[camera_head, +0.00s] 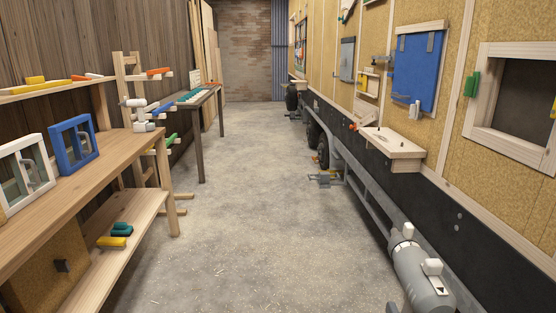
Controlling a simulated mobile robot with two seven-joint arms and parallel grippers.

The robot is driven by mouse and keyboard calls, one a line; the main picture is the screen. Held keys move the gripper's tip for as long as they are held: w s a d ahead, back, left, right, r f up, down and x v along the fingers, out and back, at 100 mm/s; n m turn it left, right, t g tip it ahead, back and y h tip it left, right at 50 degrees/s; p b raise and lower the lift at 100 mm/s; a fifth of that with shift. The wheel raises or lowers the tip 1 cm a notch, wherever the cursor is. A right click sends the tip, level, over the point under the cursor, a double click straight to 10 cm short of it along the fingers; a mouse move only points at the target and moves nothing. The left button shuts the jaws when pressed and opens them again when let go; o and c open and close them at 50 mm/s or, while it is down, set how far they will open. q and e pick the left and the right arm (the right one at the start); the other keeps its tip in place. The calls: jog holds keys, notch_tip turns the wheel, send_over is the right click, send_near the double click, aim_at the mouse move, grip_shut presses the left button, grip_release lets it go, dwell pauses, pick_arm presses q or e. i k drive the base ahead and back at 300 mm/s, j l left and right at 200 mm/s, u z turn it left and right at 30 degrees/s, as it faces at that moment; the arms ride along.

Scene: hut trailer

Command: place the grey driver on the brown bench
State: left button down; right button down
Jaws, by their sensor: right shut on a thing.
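My right gripper (419,250) is low at the right, beside the trailer's lower side and above the floor. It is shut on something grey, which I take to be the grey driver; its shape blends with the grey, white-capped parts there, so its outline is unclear. A brown wooden bench (106,160) runs along the left, with a lower shelf. Farther back stands a narrower bench (203,97) with dark brown legs and several small coloured things on top. The right gripper is apart from both benches, across the aisle. My left gripper is out of view.
A blue frame (74,143) and a white frame (24,173) stand on the near bench. A wooden rack (126,80) with coloured pegs stands between the benches. A wooden shelf (405,154) juts from the trailer wall. The floor aisle (262,180) is clear.

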aim_at(127, 139)
jog(key=i+u, duration=0.25)
jog(key=i, duration=5.5)
jog(key=i+z, duration=0.15)
jog(key=z, duration=0.15)
jog(key=i+z, duration=0.1)
jog(key=z, duration=0.25)
